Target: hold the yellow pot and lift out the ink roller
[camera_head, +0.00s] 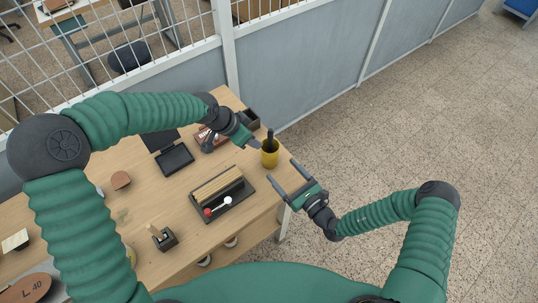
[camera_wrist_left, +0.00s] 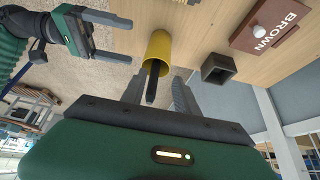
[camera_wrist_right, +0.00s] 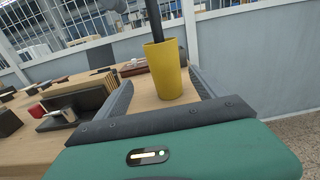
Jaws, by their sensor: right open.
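The yellow pot (camera_head: 270,157) stands upright near the table's right edge. The dark handle of the ink roller (camera_head: 270,137) sticks up out of it; its lower part is hidden inside. My left gripper (camera_head: 254,145) is close on the left of the pot. In the left wrist view the handle (camera_wrist_left: 152,85) shows between its spread fingers, with gaps at the sides. My right gripper (camera_head: 282,169) is open and empty at the pot's lower right, apart from it. In the right wrist view the pot (camera_wrist_right: 166,72) lies ahead between the fingers.
A black tray with wooden strips (camera_head: 206,214) lies left of the right gripper. A brown box marked BROWN (camera_wrist_left: 270,30) and a dark open box (camera_wrist_left: 218,68) stand near the pot. A grey partition (camera_head: 300,70) runs behind the table (camera_head: 125,205). Open floor lies right.

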